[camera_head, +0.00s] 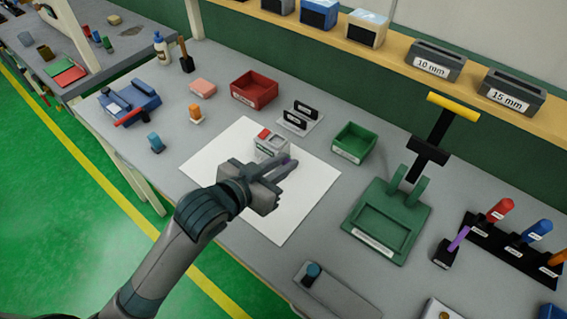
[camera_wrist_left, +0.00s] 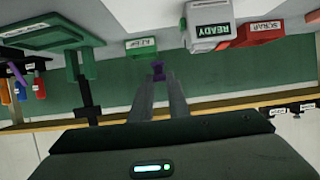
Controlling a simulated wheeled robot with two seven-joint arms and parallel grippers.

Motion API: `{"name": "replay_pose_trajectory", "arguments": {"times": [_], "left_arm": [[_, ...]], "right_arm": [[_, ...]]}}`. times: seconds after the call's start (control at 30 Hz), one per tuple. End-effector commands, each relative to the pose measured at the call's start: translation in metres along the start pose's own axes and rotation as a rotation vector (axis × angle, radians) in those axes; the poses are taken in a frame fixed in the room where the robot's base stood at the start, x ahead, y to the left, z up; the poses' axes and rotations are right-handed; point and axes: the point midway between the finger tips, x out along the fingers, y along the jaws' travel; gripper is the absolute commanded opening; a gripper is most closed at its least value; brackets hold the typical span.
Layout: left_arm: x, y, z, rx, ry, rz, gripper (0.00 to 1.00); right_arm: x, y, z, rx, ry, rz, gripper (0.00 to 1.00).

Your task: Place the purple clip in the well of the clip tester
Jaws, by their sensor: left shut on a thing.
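My left gripper (camera_head: 284,168) comes in from the left and is above the white sheet in the head view. In the left wrist view its two fingers (camera_wrist_left: 158,84) are shut on the purple clip (camera_wrist_left: 158,70), held at the fingertips. In the head view only a small bit of the clip shows at the tips. The clip tester (camera_head: 270,146) is a light grey box with a red part on top, on the white sheet just behind my gripper. In the left wrist view the tester (camera_wrist_left: 208,38) has a READY label. Its well is hidden. My right gripper is not in view.
A red bin (camera_head: 254,90), a small rack with black plates (camera_head: 298,116) and a green bin (camera_head: 354,143) stand behind the tester. A green press (camera_head: 388,220) stands right, beside a rack of coloured handles (camera_head: 510,240). The sheet's front part (camera_head: 275,225) is clear.

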Motion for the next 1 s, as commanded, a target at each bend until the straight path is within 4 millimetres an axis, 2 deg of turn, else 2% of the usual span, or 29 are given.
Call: {"name": "replay_pose_trajectory", "arguments": {"times": [0.17,0.33,0.5,0.6,0.8,1.0], "left_arm": [[0.004,-0.029,-0.016,-0.020,0.006,-0.056,0.00],[0.001,-0.079,-0.049,-0.066,0.011,-0.171,0.00],[-0.015,-0.132,-0.088,-0.127,0.012,-0.314,0.00],[-0.029,-0.157,-0.107,-0.161,0.010,-0.393,0.00],[-0.051,-0.186,-0.131,-0.207,0.005,-0.500,0.00],[-0.060,-0.195,-0.138,-0.222,0.002,-0.535,0.00]], "right_arm": [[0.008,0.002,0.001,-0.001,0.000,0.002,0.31],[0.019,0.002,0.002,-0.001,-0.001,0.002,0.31],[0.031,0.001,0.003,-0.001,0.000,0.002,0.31],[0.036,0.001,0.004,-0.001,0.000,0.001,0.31],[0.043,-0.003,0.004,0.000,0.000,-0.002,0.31],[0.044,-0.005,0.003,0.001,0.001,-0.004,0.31]]}}
